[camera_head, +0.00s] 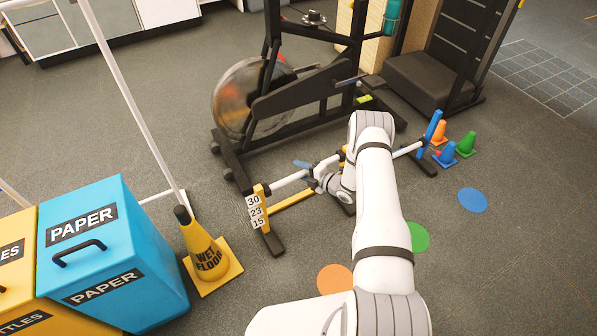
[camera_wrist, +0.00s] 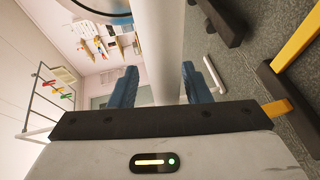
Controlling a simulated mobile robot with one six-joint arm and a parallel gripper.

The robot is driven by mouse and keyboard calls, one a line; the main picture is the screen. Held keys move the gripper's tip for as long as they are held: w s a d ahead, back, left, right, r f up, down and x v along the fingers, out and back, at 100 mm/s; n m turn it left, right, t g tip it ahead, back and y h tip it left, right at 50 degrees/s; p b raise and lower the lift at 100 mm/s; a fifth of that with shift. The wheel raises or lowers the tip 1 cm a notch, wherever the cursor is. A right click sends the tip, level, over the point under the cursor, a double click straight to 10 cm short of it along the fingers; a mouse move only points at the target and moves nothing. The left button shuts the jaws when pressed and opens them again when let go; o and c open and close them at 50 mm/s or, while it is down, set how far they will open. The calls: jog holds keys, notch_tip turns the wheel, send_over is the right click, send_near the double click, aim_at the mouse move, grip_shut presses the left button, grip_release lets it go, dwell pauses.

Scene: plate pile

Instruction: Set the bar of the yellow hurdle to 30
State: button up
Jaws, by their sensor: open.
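The yellow hurdle stands on the floor at the centre of the head view. Its left post (camera_head: 258,205) carries labels 30, 23 and 15 from top to bottom. Its white bar (camera_head: 290,180) runs up to the right, its left end near the post top by the 30 label. I cannot tell whether it is seated there. In the wrist view the bar (camera_wrist: 163,45) passes between the open blue fingers of my gripper (camera_wrist: 164,88). No clear grip on it shows.
An exercise bike (camera_head: 295,95) stands close behind the hurdle. A blue hurdle post (camera_head: 432,127) and small cones (camera_head: 465,144) are to the right. A wet-floor cone (camera_head: 206,250) and a blue paper bin (camera_head: 110,250) are at left. Flat floor discs (camera_head: 335,279) lie in front.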

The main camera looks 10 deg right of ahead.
aim_at(307, 172)
jog(key=p+v, duration=0.2)
jog(key=v, duration=0.5)
jog(key=shift+s+d+r, duration=0.1)
jog(key=shift+s+d, duration=0.15)
jog(key=shift+s, duration=0.05)
